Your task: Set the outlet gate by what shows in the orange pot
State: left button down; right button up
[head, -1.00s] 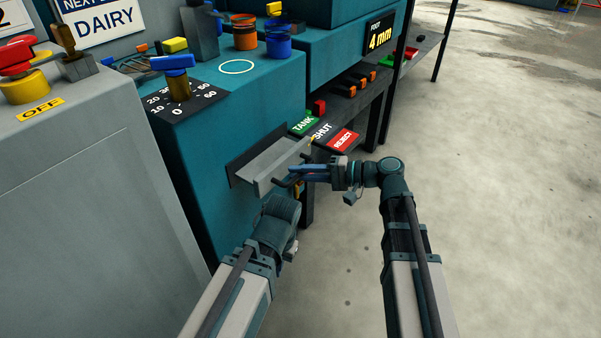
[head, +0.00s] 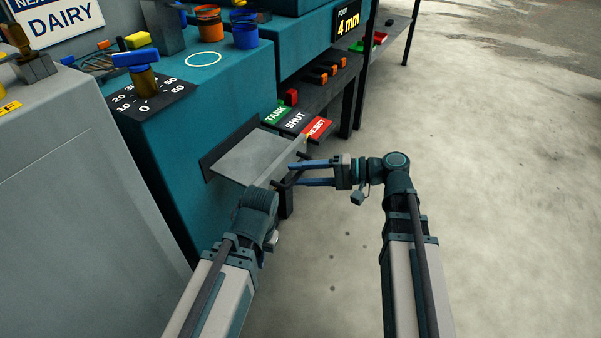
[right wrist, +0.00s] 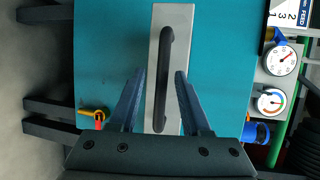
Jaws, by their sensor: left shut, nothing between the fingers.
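The outlet gate (head: 250,160) is a grey plate standing well out of a slot in the teal machine. Its dark bar handle (right wrist: 163,80) is upright in the right wrist view. A small yellow pointer (head: 307,137) at the gate's front edge is beside the red REJECT label (head: 317,128). My right gripper (head: 290,174) is open, its blue fingers either side of the handle with gaps to it. The orange pot (head: 209,28) stands on the machine; its contents are too small to tell. My left gripper (head: 272,240) is shut and empty below the gate.
Green TANK (head: 275,115) and white SHUT (head: 295,120) labels sit left of REJECT. A blue pot (head: 245,35) stands beside the orange one. A blue-handled dial lever (head: 136,58) rises from the machine top. A grey cabinet fills the left; open floor lies right.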

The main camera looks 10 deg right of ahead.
jog(key=p+v, duration=0.2)
jog(key=v, duration=1.2)
jog(key=shift+f, duration=0.1)
